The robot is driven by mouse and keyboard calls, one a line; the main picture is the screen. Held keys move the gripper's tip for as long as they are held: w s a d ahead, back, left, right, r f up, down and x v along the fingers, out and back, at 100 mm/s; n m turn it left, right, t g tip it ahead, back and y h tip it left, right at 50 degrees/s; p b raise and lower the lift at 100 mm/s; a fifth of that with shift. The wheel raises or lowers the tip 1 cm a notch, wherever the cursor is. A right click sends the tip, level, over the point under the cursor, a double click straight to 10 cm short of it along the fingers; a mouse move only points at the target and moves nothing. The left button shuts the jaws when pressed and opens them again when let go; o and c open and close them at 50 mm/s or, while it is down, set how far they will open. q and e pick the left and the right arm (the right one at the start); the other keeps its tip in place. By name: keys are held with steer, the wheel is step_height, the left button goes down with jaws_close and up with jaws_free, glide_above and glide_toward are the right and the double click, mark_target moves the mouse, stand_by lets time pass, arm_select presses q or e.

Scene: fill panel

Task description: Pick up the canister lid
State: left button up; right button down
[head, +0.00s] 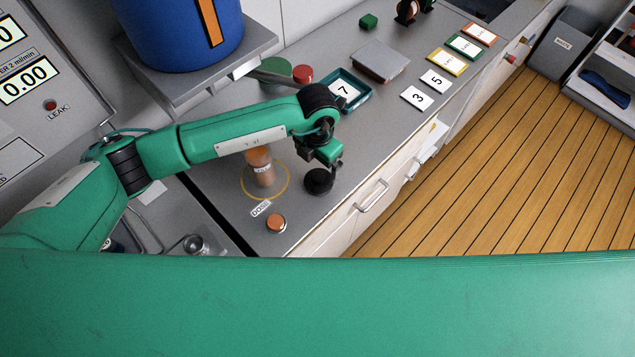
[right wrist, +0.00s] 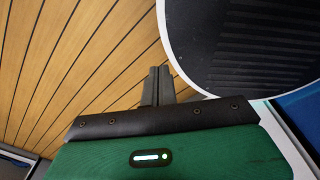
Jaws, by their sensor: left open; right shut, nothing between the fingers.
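A round black piece that looks like the canister lid (head: 318,183) lies on the grey counter. My left gripper (head: 331,166) is open just above it; I cannot tell whether the fingers touch it. An orange-brown canister (head: 262,172) with a white label stands to its left, inside a yellow ring, its top partly covered by my left arm. In the right wrist view my right gripper (right wrist: 158,72) is shut and empty above the wooden floor.
A teal tray (head: 362,101) marked 7 and number cards (head: 417,98) lie farther along the grey counter (head: 330,225). A blue tank (head: 185,35) stands on a raised shelf. Red and green round pieces (head: 302,74) sit behind my left arm. The counter's front edge is close to the black piece.

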mark_target(319, 176)
arm_select(q)
steer(key=shift+s+d+f, duration=0.1)
steer(key=shift+s+f, duration=0.05)
steer(key=shift+f, duration=0.4)
steer(key=shift+s+d+f, duration=0.1)
steer(key=shift+s+f, duration=0.05)
steer(key=shift+f, duration=0.35)
steer(key=f, duration=0.1)
steer(key=f+b, duration=0.1)
steer(key=f, duration=0.1)
steer(key=shift+s+f+b, duration=0.25)
steer(key=shift+f+b, duration=0.1)
steer(key=shift+f, duration=0.1)
steer(key=shift+c, duration=0.2)
steer(key=c, duration=1)
arm_select(e)
steer(key=shift+w+a+f, duration=0.2)
steer(key=shift+w+f, duration=0.15)
steer(key=shift+f, duration=0.15)
steer(key=shift+w+a+f, duration=0.2)
steer(key=shift+w+f, duration=0.1)
steer(key=shift+f, duration=0.15)
